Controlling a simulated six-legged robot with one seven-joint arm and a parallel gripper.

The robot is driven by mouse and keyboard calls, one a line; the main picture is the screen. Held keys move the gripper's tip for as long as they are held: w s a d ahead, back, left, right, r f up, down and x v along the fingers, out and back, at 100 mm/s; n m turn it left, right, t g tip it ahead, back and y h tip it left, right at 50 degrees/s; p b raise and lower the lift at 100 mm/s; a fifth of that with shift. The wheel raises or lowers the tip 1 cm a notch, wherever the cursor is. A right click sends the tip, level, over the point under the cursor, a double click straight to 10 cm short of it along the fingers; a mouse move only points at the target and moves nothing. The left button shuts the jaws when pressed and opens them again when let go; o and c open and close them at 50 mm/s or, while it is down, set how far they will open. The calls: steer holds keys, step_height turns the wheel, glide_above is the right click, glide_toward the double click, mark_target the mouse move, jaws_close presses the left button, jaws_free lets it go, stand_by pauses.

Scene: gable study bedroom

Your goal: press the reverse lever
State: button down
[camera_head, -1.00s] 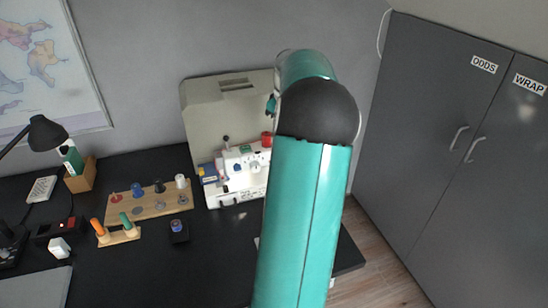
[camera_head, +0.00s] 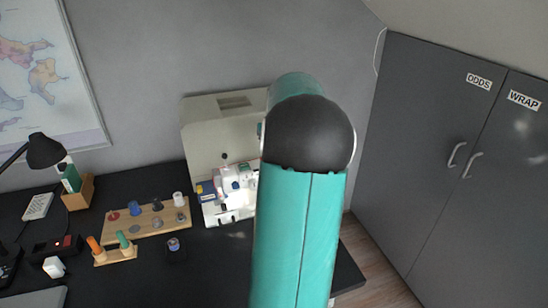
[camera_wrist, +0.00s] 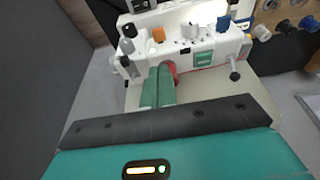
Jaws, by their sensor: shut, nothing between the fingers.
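A white sewing machine (camera_head: 235,188) stands at the back of the dark desk, partly hidden behind my arm in the head view. In the wrist view the machine (camera_wrist: 205,50) fills the upper middle. A lever with a dark ball end (camera_wrist: 234,75) sticks out of it on the right; the ball also shows in the head view (camera_head: 224,155). I cannot tell for sure which control is the reverse lever. My gripper (camera_wrist: 160,72) is shut and empty, its green fingertips at a red round knob (camera_wrist: 171,68). Whether they touch is unclear. The head view hides my gripper.
A beige upright panel (camera_head: 200,130) stands behind the machine. A wooden spool rack (camera_head: 150,220) and a small stand with orange and green pieces (camera_head: 116,255) are to its left. Grey cupboards (camera_head: 440,150) stand at the right. A desk lamp (camera_head: 45,150) is far left.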

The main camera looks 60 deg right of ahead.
steer(key=x, duration=1.1)
steer(key=shift+s+a+f, duration=0.1)
steer(key=shift+s+a, duration=0.2)
steer(key=shift+a, duration=0.05)
steer(key=shift+f, duration=0.65)
